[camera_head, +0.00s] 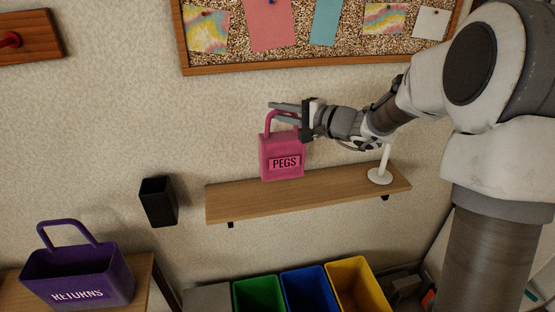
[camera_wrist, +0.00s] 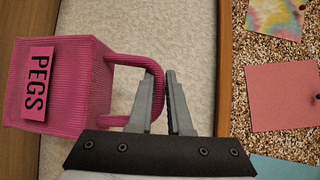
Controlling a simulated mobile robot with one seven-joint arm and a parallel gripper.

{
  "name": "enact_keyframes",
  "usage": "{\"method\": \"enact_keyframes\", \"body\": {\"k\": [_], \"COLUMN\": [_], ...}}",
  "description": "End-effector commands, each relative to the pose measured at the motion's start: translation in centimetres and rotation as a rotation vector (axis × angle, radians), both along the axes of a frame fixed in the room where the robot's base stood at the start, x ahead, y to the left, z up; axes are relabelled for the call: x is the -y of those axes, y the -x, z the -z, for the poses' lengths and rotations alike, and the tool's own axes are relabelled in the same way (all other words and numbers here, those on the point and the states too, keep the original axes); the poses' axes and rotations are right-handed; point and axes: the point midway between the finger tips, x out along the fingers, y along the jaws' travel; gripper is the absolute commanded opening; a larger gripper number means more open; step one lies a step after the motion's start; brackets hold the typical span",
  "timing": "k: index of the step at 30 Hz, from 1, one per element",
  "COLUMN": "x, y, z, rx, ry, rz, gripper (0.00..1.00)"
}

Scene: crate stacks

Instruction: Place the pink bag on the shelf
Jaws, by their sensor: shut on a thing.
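The pink bag (camera_head: 281,158) has a "PEGS" label and hangs upright by its handle from my gripper (camera_head: 287,110). In the head view its base is at or just above the wooden shelf (camera_head: 240,203); I cannot tell whether it touches. In the wrist view, the pink bag (camera_wrist: 75,85) lies to the left, and my gripper (camera_wrist: 158,78) is shut on its looped handle. The shelf is a plain board on the wall, bare on its left part.
A white stand (camera_head: 380,176) is at the shelf's right end. A black holder (camera_head: 158,201) is on the wall to the left. A purple "RETURNS" bag (camera_head: 75,270) stands at lower left. Green, blue and yellow bins (camera_head: 304,290) are below. A corkboard (camera_head: 345,58) hangs above.

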Motion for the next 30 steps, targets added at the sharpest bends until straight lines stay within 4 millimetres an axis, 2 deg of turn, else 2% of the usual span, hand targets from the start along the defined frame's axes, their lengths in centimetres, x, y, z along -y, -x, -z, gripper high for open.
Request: {"method": "enact_keyframes", "body": {"k": [1, 3, 10, 15, 28, 29, 30], "x": [0.0, 0.0, 0.0, 0.0, 0.0, 0.0, 0.0], "y": [0.0, 0.0, 0.0, 0.1, 0.0, 0.1, 0.0], "z": [1.2, 2.1, 3.9, 6.4, 7.0, 7.0, 6.9], "rx": [-0.004, -0.001, 0.001, -0.001, 0.003, 0.002, 0.001], "ry": [-0.001, -0.001, -0.001, 0.0, 0.001, 0.002, 0.001], "rz": [-0.001, 0.0, -0.001, -0.001, -0.001, 0.0, 0.0], "gripper": [0.0, 0.0, 0.0, 0.0, 0.0, 0.19, 0.26]}}
